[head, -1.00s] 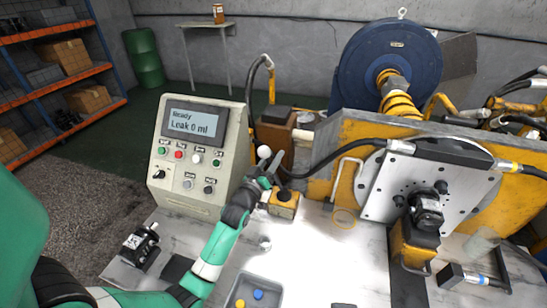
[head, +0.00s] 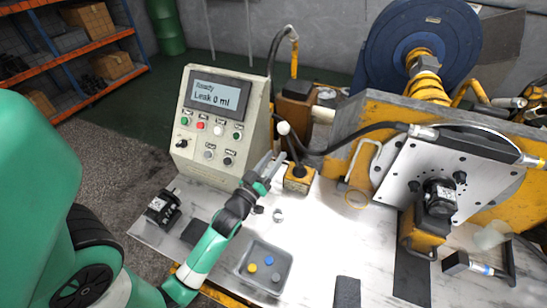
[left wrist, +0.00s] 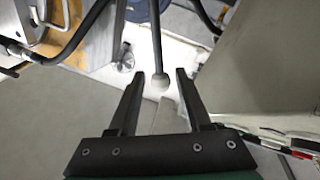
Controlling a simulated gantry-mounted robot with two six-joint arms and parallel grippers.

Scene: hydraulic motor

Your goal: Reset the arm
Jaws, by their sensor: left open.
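My left gripper (head: 269,172) is open and empty over the bench, in front of the control box and left of the yellow-based lever. In the left wrist view its two fingers (left wrist: 158,88) stand apart. The lever's pale ball knob (left wrist: 160,81) appears between them there, with its dark rod running up; I cannot tell how far it lies beyond the tips. In the head view the knob (head: 284,128) stands above and to the right of the gripper, apart from it. My right gripper is not in view.
The control box (head: 222,125) reads "Ready, Leak 0 ml". A black motor (head: 163,208) lies at the left. The test plate (head: 420,175) with a mounted motor stands right.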

